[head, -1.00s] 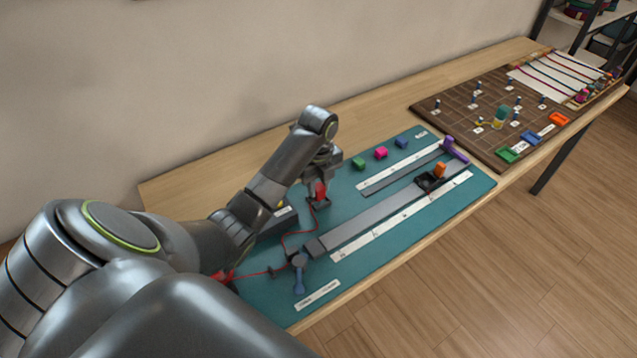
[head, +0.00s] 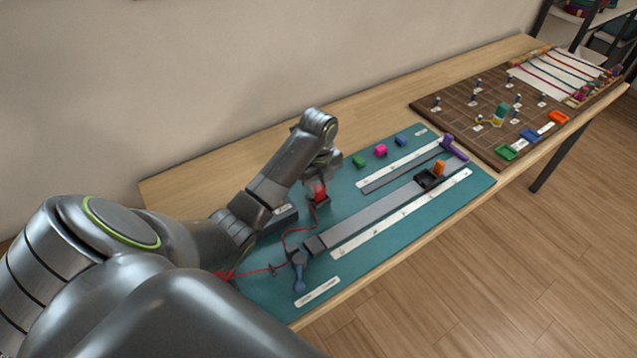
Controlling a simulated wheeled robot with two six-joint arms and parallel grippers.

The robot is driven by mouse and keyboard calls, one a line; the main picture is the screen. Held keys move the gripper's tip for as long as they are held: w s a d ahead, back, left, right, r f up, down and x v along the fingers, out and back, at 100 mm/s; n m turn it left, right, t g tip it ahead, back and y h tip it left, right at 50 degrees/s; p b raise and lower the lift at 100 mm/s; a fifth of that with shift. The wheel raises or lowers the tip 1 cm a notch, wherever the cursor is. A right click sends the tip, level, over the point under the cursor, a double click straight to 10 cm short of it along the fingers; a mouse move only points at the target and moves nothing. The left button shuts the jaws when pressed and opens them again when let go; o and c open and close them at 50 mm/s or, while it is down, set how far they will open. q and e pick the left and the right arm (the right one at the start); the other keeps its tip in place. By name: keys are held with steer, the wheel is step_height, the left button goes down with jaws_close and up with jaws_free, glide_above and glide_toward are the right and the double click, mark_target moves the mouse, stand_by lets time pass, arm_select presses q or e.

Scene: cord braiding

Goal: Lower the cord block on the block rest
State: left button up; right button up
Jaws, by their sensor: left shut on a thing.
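The red cord block (head: 320,193) is in my left gripper (head: 320,186), which is shut on it over the left part of the teal mat. A small dark piece (head: 322,203), perhaps the block rest, shows right under the block. I cannot tell whether the block touches it. A red cord (head: 286,236) runs slack from the block down the mat, past a blue-grey clamp-like piece (head: 299,270), to a red bundle (head: 224,275) at the left, partly hidden by my arm. My right gripper is not in view.
Green (head: 359,161), pink (head: 380,151) and blue (head: 402,140) blocks stand along the back of the teal mat (head: 265,295). A long grey rail (head: 370,222) bears a black carriage (head: 427,180) with an orange block. A brown pegboard (head: 460,118) lies farther right.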

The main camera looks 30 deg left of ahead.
arm_select(q)
steer(key=shift+f, duration=0.25)
steer(key=shift+f, duration=0.25)
steer(key=o, duration=1)
steer(key=shift+r, duration=0.1)
step_height(320, 180, up, 8)
steer(key=p, duration=0.9)
stand_by(0.5)
